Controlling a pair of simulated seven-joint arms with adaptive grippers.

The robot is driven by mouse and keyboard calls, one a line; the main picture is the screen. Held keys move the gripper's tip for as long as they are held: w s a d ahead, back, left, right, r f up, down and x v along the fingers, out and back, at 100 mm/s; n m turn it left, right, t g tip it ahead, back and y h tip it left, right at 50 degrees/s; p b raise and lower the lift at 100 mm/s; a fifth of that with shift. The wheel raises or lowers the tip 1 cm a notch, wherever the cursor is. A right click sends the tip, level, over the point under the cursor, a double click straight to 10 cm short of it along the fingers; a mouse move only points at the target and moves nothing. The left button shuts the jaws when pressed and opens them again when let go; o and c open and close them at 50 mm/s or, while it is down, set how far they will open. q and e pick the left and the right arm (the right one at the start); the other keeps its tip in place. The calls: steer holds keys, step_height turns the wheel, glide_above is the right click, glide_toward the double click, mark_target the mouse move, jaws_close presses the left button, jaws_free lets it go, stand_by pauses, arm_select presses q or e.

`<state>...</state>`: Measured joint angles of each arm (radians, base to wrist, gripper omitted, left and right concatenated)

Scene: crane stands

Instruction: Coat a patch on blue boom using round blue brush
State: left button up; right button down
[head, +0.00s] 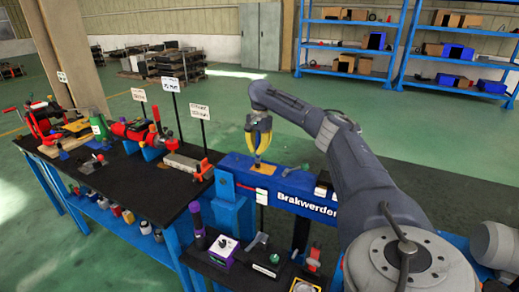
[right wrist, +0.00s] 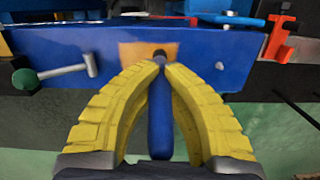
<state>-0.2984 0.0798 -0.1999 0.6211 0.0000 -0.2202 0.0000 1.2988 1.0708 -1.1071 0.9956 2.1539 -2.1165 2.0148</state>
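The blue boom (head: 235,162), lettered "Brakwerder", lies across the middle of the head view. It fills the upper part of the right wrist view (right wrist: 245,62). A tan-orange patch (head: 266,169) is on its surface; it also shows in the right wrist view (right wrist: 132,51). My right gripper (head: 257,156), with yellow fingers, is over the patch. In the right wrist view its fingertips (right wrist: 161,62) close around the round blue brush (right wrist: 160,120). The brush's dark end overlaps the patch; I cannot tell whether it touches. My left gripper is not in view.
A black-topped bench (head: 140,185) with tools and labelled signs stands at left. A red clamp (head: 204,170) sits near the boom's left end. A purple-capped bottle (head: 196,222) and a purple box (head: 223,250) stand in front. A green-ended hammer (right wrist: 60,74) lies by the boom.

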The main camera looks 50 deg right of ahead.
steer(key=shift+s+r, duration=0.2)
steer(key=shift+s, duration=0.1)
steer(key=shift+w+r, duration=0.1)
steer(key=shift+r, duration=3.75)
